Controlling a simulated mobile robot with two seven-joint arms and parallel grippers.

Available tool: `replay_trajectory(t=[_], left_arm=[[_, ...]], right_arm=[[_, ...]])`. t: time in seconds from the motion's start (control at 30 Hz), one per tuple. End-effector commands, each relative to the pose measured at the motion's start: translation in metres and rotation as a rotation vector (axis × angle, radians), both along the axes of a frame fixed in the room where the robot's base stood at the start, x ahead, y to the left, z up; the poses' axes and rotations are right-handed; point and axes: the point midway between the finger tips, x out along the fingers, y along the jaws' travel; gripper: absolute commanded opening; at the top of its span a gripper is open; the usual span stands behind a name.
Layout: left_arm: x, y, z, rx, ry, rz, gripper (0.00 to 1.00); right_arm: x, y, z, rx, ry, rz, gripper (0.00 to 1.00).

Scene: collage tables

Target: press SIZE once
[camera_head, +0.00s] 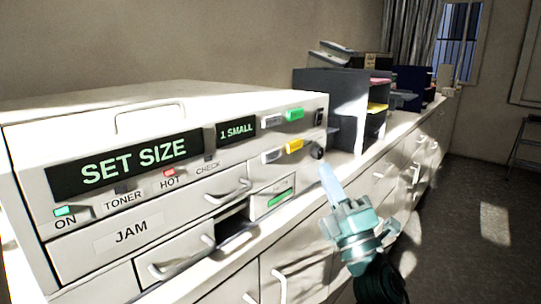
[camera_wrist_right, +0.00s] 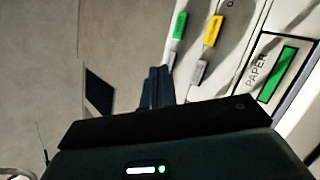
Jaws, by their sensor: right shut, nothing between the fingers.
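A white copier-like machine (camera_head: 240,100) stands on the counter at left. Its large display (camera_head: 130,163) reads SET SIZE and its small display (camera_head: 236,131) reads 1 SMALL. Right of them are a green button (camera_head: 294,115), a yellow button (camera_head: 294,146), grey pieces beside each and dark round knobs (camera_head: 317,152). No SIZE label is readable on any button. My right gripper (camera_head: 326,172) is shut and empty, its tips in front of the panel's right end, below the lower knob. In the right wrist view the shut fingers (camera_wrist_right: 158,75) point toward the button area; contact cannot be told.
A PAPER slot with a green bar (camera_head: 281,198) and an open dark slot (camera_head: 236,222) lie below the buttons. A dark shelf organiser (camera_head: 348,105) stands just right of the machine. White drawers (camera_head: 290,265) front the counter. Open floor (camera_head: 480,190) lies right.

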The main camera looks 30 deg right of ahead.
Motion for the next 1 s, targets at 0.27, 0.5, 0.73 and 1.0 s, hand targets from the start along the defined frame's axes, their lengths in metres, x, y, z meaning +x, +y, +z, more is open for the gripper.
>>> replay_trajectory(t=[0.27, 0.5, 0.73, 1.0], left_arm=[[-0.001, 0.001, -0.003, 0.002, 0.006, 0.0, 0.0], [0.0, 0.002, -0.007, 0.002, 0.007, 0.004, 0.0], [0.0, 0.003, -0.011, -0.006, 0.007, 0.007, 0.0], [0.001, 0.002, -0.009, -0.015, 0.002, 0.009, 0.0]], right_arm=[[0.011, 0.004, -0.001, 0.004, 0.001, 0.002, 0.0], [0.042, 0.017, -0.001, 0.004, 0.0, 0.002, 0.0], [0.069, 0.028, -0.002, 0.004, 0.001, 0.002, 0.0], [0.081, 0.034, -0.001, 0.003, 0.002, 0.002, 0.0]])
